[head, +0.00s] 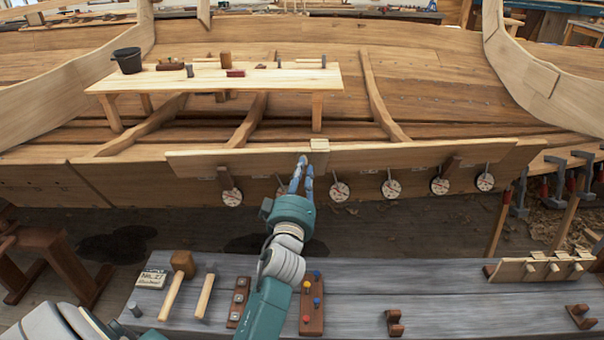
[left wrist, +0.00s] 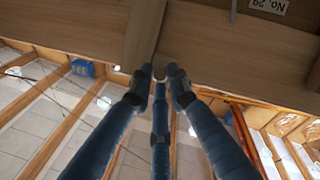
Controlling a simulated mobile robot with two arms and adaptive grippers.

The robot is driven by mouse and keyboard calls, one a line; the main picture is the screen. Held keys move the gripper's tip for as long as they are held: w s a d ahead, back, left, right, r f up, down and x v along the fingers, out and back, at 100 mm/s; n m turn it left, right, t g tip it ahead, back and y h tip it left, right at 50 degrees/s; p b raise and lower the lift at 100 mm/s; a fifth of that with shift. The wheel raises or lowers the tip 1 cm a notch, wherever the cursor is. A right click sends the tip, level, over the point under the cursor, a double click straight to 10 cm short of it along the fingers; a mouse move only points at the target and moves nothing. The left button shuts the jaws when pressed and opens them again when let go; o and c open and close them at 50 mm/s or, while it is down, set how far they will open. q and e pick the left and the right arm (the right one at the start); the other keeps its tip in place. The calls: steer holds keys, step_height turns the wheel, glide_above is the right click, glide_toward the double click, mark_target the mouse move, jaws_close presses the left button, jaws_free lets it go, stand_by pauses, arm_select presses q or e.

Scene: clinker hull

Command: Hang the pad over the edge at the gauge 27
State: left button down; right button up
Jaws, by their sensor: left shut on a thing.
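The pad (head: 320,145) looks like a small pale wooden block at the upper edge of the long plank (head: 420,154), just right of my fingertips. My left gripper (head: 306,172) points up at the plank's face, its fingers shut on the pad; the contact itself is hard to make out. In the left wrist view the fingertips (left wrist: 160,78) meet at the wood's lower edge. Round dial gauges (head: 340,191) hang along the plank; one (head: 280,190) is partly hidden behind my gripper. Their numbers are unreadable in the head view. A "No. 29" label (left wrist: 268,5) shows upside down in the wrist view. My right gripper is not in view.
Clamps (head: 555,180) stand at the right. A wooden table (head: 290,80) stands inside the hull.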

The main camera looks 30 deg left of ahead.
arm_select(q)
steer(key=shift+f+b, duration=0.35)
steer(key=shift+f, duration=0.2)
stand_by(0.4)
steer(key=c, duration=1.6)
jaws_free()
steer(key=shift+w+a, duration=0.1)
step_height(320, 180, up, 10)
steer(key=shift+r, duration=0.1)
